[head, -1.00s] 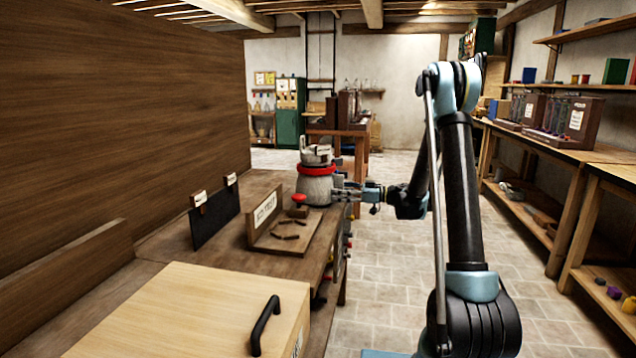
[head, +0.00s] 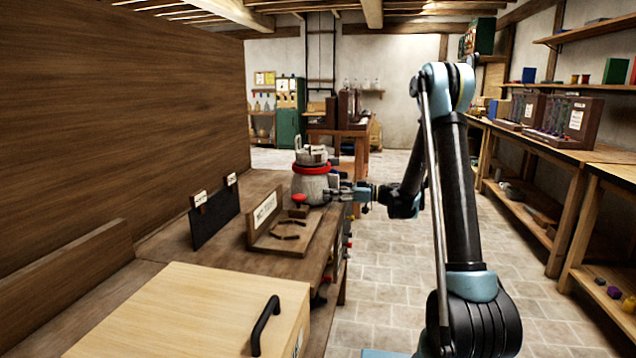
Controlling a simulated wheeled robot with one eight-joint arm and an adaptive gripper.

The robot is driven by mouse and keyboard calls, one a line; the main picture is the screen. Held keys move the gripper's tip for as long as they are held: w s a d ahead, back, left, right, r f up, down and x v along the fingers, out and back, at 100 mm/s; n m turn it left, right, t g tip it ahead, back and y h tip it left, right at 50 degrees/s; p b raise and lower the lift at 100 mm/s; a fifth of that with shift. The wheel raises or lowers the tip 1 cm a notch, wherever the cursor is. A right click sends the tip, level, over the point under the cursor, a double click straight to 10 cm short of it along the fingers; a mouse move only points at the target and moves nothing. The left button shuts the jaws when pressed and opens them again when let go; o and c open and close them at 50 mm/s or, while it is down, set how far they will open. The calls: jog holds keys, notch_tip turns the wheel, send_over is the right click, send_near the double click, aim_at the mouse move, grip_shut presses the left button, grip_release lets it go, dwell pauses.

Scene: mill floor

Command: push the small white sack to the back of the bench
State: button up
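The small white sack (head: 313,186) stands upright on the far part of the wooden bench (head: 170,247), near its right edge. It is greyish white, with a red band around its neck and a folded top. My gripper (head: 338,191) is at the sack's right side, low down, and seems to touch it. The fingers are small and partly merge with the sack, so I cannot tell whether they are open or shut. The bench's back lies to the left, along the tall wooden panel (head: 120,110).
A wooden tray (head: 270,240) with a label and small dark pieces sits nearer than the sack. A dark upright board (head: 214,218) with two tags stands left of it. A pale box (head: 200,305) with a black handle fills the near bench. Tiled floor lies to the right.

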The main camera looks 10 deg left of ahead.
jog(key=shift+a, duration=3.35)
jog(key=shift+a+r, duration=0.1)
jog(key=shift+a, duration=0.05)
